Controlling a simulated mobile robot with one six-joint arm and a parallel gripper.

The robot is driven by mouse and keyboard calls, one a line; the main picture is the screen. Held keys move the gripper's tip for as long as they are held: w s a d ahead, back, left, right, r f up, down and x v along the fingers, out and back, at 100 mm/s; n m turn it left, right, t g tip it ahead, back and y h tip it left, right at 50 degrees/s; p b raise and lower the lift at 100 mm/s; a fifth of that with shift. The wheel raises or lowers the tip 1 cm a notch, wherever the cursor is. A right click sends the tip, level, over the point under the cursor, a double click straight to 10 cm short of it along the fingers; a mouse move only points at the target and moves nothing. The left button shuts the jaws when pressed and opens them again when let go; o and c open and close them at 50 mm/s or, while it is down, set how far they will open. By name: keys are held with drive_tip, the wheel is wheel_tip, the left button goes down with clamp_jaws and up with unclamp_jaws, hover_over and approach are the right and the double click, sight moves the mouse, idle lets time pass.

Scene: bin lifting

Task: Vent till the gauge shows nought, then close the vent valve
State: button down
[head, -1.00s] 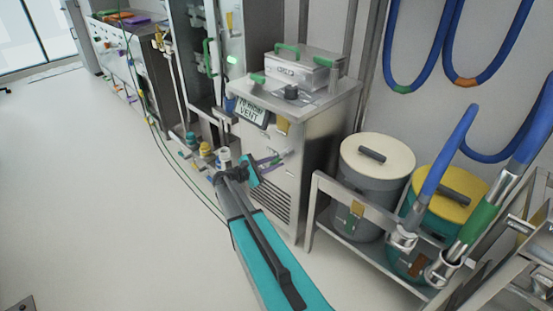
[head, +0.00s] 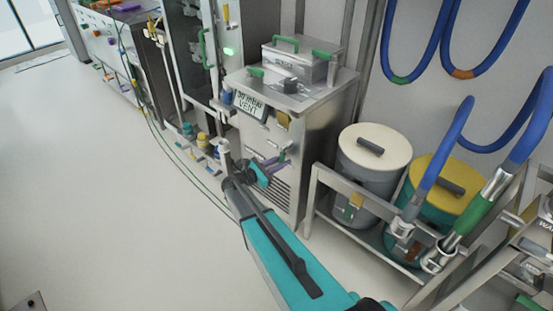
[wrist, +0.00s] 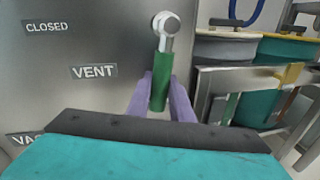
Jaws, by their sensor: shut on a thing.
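The vent valve shows in the wrist view as a green handle (wrist: 160,84) hanging below a round metal pivot (wrist: 167,24) on a steel panel. My gripper (wrist: 159,90) has its purple fingers shut on the handle, one on each side. In the head view my gripper (head: 281,158) is at the front of the steel cabinet (head: 320,135). The gauge display (head: 250,105) on that cabinet shows a small mbar number, seemingly 30, above the word VENT. In the wrist view a VENT label (wrist: 94,71) and a CLOSED label (wrist: 46,27) sit left of the valve.
A grey drum (head: 372,190) and a teal drum with a yellow lid (head: 447,185) stand on a low metal rack (head: 335,180) right of the cabinet. Blue hoses (head: 450,140) hang there. Open floor (head: 90,190) lies to the left.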

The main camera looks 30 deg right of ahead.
drive_tip(key=shift+s+d+r+n+g+h+p, duration=0.2)
drive_tip(key=shift+s+d, duration=0.1)
drive_tip(key=shift+s, duration=0.1)
drive_tip(key=shift+s+d+r+n+g+h+p, duration=0.1)
drive_tip(key=shift+s+d+p, duration=0.1)
drive_tip(key=shift+s+d, duration=0.15)
drive_tip(key=shift+s+a+f+n, duration=0.15)
drive_tip(key=shift+f+n, duration=0.05)
drive_tip(key=shift+n, duration=0.2)
drive_tip(key=shift+a+f, duration=0.2)
drive_tip(key=shift+a, duration=0.15)
drive_tip(key=c, duration=1.6)
unclamp_jaws()
drive_tip(key=shift+a, duration=0.15)
drive_tip(key=shift+r, duration=0.1)
drive_tip(key=shift+w, duration=0.2)
